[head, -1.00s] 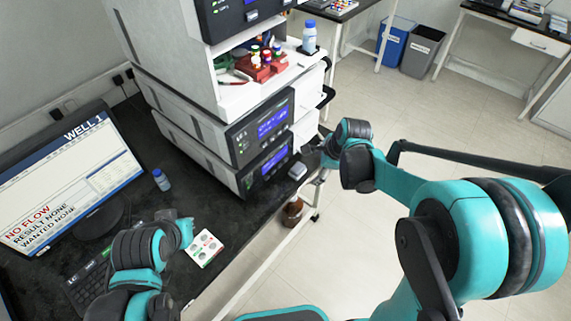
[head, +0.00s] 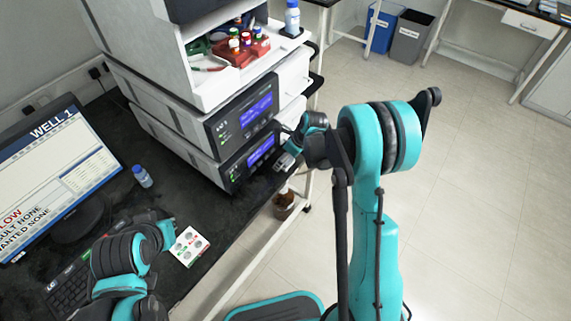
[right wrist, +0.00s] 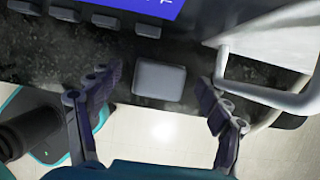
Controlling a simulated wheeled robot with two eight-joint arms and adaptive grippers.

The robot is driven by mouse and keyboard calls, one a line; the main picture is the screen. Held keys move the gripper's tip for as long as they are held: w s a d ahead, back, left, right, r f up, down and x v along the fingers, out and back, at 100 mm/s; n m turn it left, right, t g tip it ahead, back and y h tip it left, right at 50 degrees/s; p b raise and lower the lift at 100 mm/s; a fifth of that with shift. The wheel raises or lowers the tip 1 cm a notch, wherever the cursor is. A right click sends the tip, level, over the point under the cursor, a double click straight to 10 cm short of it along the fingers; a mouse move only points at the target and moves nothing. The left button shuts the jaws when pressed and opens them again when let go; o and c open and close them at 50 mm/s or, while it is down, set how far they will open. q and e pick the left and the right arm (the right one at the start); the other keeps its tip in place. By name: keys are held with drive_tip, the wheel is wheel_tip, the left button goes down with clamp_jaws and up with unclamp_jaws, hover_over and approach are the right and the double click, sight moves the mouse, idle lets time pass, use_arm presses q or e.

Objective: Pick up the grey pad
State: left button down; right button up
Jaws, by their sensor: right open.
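The grey pad (right wrist: 159,80) is a small rounded block lying on the dark bench top near its front edge, below the blue-screened instrument. In the head view the pad (head: 285,162) shows just below my right gripper (head: 294,143). In the right wrist view my right gripper (right wrist: 162,92) is open and empty. Its fingers are on either side of the pad, apart from it. My left gripper (head: 168,232) is low over the bench at the left, beside a white card; its fingers are not clear.
A white tubular handle (right wrist: 265,90) is close to the right of the right gripper. The stacked instruments (head: 240,125) stand behind the pad. The white card (head: 189,246), a blue-capped bottle (head: 142,176) and a monitor (head: 60,175) are on the bench. A brown bottle (head: 284,204) sits below the bench edge.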

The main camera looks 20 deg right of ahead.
drive_tip(key=shift+w+a+f, duration=0.1)
drive_tip(key=shift+w+f, duration=0.05)
drive_tip(key=shift+f, duration=0.3)
drive_tip(key=shift+r, duration=0.1)
drive_tip(key=c, duration=1.2)
drive_tip(key=shift+r, duration=0.15)
drive_tip(key=shift+c, duration=0.2)
drive_tip(key=shift+r+p, duration=0.25)
drive_tip(key=shift+p, duration=0.05)
drive_tip(key=shift+r+p, duration=0.3)
drive_tip(key=shift+r, duration=0.2)
drive_tip(key=s+d+p, duration=0.2)
drive_tip(key=s+d, duration=0.9)
drive_tip(key=s, duration=0.3)
drive_tip(key=shift+s+f, duration=0.15)
drive_tip(key=shift+s, duration=0.05)
